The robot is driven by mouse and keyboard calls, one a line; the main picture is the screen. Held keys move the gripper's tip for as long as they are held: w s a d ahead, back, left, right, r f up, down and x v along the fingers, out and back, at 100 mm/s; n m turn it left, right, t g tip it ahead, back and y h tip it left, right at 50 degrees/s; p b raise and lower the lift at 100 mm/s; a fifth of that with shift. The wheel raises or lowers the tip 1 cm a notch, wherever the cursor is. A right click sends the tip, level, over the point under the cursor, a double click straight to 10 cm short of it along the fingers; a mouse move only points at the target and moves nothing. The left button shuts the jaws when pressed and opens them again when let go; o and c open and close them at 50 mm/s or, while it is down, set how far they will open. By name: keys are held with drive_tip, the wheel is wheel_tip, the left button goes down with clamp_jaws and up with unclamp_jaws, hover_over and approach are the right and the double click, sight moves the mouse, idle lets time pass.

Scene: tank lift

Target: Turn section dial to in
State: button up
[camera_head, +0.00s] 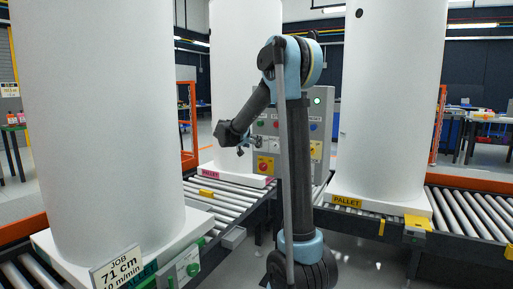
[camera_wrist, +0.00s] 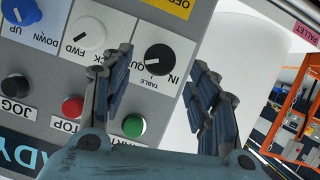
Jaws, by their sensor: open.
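The black dial (camera_wrist: 158,59) sits on a white label with "IN" at its right, a partly hidden "OU..." at its left and a small word that looks like "TABLE". Its pale pointer mark seems turned to the left, toward "OU...". My gripper (camera_wrist: 160,78) is open, with one finger on each side of the dial in the wrist view. I cannot tell whether either finger touches it. In the head view my gripper (camera_head: 257,143) is at the left part of the grey control panel (camera_head: 318,122); the dial is not distinct there.
The wrist view shows a blue dial (camera_wrist: 20,10), a white dial (camera_wrist: 90,32), a black knob (camera_wrist: 17,88), a red button (camera_wrist: 73,106) and a green button (camera_wrist: 133,126) nearby. White cylinders (camera_head: 390,90) on pallets and roller conveyors (camera_head: 470,210) flank the panel.

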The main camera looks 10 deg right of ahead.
drive_tip(key=shift+x, duration=2.3)
drive_tip(key=c, duration=1.1)
